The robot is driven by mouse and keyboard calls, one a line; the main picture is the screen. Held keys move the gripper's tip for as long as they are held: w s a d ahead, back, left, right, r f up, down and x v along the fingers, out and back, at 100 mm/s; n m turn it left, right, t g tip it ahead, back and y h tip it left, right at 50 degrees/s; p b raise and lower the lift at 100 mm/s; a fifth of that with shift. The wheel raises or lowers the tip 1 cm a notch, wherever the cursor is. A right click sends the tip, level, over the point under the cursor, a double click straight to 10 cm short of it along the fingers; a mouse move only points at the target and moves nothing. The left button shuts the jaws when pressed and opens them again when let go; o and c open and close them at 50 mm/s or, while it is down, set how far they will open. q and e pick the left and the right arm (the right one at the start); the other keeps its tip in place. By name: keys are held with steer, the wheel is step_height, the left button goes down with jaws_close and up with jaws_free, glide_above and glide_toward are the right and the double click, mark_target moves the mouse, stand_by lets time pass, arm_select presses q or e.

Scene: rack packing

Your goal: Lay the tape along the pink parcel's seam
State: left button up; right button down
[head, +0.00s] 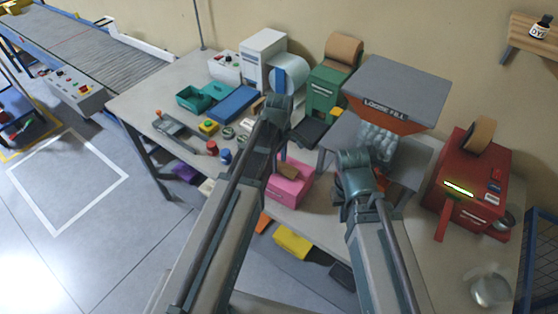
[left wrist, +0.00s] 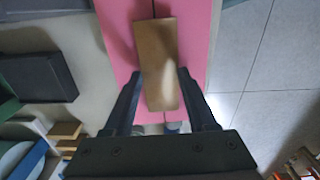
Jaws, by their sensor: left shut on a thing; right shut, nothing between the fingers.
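The pink parcel (head: 293,190) sits on the workbench in the middle of the head view, partly behind my left arm. In the left wrist view the parcel (left wrist: 120,40) lies under the fingers, with its dark seam (left wrist: 153,8) showing beyond the tape. My left gripper (left wrist: 161,78) is shut on a brown strip of tape (left wrist: 157,50). The strip lies over the seam, roughly along it and slightly tilted. I cannot tell whether it touches the parcel. The tape also shows in the head view (head: 288,172). My right gripper (head: 340,205) is shut and empty right of the parcel, mostly hidden.
A green tape machine (head: 322,92) and a grey loose-fill hopper (head: 395,90) stand behind the parcel. A red machine (head: 472,180) stands at the right. Teal trays (head: 193,99), a blue tray (head: 235,102) and small items crowd the bench's left. Yellow (head: 292,241) and other boxes sit below.

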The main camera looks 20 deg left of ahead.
arm_select(q)
steer(key=shift+f, duration=0.35)
steer(key=o, duration=1.4)
steer(key=shift+c, duration=0.2)
steer(key=shift+r, duration=0.15)
step_height(320, 180, up, 14)
steer(key=p, duration=1.3)
steer(key=shift+f, duration=0.2)
